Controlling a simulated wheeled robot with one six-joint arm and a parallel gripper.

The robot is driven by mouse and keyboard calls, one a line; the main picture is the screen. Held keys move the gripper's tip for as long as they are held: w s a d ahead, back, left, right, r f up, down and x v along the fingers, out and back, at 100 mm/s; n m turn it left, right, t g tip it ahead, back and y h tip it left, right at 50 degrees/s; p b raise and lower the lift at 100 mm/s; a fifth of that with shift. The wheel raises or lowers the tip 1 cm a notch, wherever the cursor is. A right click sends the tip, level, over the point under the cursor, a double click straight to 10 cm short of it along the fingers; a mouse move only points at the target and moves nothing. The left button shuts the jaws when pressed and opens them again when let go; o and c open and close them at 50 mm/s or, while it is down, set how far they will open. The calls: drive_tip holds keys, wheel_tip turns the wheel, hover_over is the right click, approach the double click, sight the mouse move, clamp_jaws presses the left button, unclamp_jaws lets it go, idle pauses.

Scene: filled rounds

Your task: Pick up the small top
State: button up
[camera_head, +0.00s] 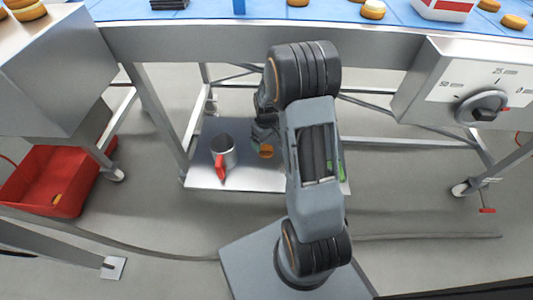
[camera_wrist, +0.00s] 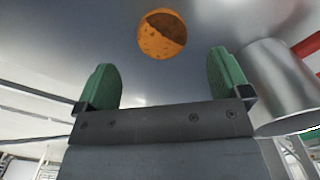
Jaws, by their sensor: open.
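A small orange-brown round piece (camera_head: 266,151), which looks like the small top, lies on the metal lower shelf (camera_head: 205,178) under the conveyor. It also shows in the wrist view (camera_wrist: 162,34), with a dark brown patch across its upper right. My gripper (camera_wrist: 164,80) is open, its two green fingers apart and nothing between them. The round piece is beyond the fingertips, roughly centred between them and not touched. In the head view my arm hides most of the gripper.
A metal mug (camera_head: 223,152) with a red handle stands left of the piece; it is close to one finger in the wrist view (camera_wrist: 282,88). Something green (camera_head: 342,170) shows partly behind my arm. Table legs and rails frame the shelf. A red crate (camera_head: 38,182) stands at left.

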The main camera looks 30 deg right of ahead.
sight(266, 149)
wheel_tip(266, 149, down, 6)
drive_tip(key=b, duration=0.3)
drive_tip(key=shift+a+r, duration=0.1)
drive_tip(key=shift+r, duration=0.05)
drive_tip(key=shift+c, duration=0.3)
drive_tip(key=c, duration=0.7)
